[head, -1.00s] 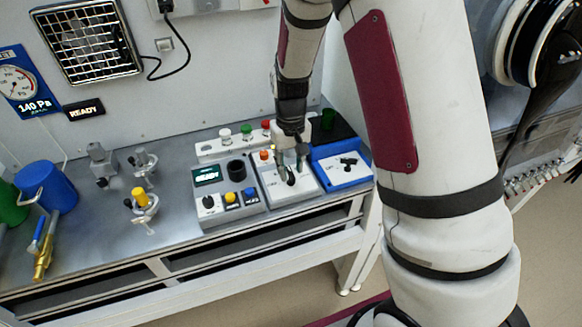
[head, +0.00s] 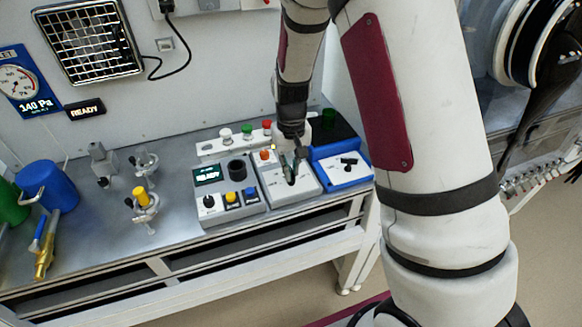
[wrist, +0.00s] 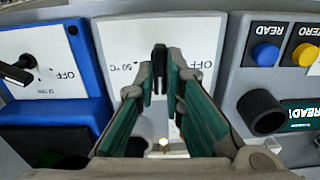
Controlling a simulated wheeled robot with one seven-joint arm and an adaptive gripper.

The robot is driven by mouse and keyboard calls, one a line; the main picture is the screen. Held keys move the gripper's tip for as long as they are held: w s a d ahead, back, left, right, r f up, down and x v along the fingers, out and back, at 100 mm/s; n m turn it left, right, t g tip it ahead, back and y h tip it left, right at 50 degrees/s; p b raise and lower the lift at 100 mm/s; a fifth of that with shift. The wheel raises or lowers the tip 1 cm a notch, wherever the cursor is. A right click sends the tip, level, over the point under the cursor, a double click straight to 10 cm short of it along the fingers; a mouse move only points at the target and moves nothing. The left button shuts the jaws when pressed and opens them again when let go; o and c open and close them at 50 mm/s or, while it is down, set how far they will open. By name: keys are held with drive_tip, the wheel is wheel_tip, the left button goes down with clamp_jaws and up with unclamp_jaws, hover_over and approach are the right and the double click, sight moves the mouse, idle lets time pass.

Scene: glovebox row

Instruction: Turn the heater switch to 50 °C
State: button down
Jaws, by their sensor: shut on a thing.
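The heater unit (head: 305,190) is a grey box with a white face and a black lever switch. In the wrist view the black switch (wrist: 159,60) stands upright between my fingertips. The "50 °C" mark (wrist: 125,66) is to its left and the "OFF" mark (wrist: 200,64) to its right on the white plate. My gripper (wrist: 160,77) is shut on the switch, with a green-lined finger on each side. In the head view my gripper (head: 290,172) is low over the unit. A small lamp (wrist: 163,143) glows pale yellow between the fingers, partly framed by them.
A blue box (head: 340,170) with its own black switch stands right beside the heater unit. A grey READY box (head: 225,192) with knobs and buttons is on the other side. Coloured caps (head: 246,132) stand behind. Clamps (head: 143,200) and a blue mug (head: 48,187) are farther left.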

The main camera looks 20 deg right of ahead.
drive_tip(key=m+p, duration=0.1)
drive_tip(key=m, duration=0.5)
drive_tip(key=shift+d+m, duration=0.1)
drive_tip(key=shift+m, duration=0.5)
idle(0.3)
drive_tip(key=c, duration=1.7)
unclamp_jaws()
drive_tip(key=shift+r, duration=0.1)
wheel_tip(320, 180, up, 12)
drive_tip(key=shift+f, duration=0.1)
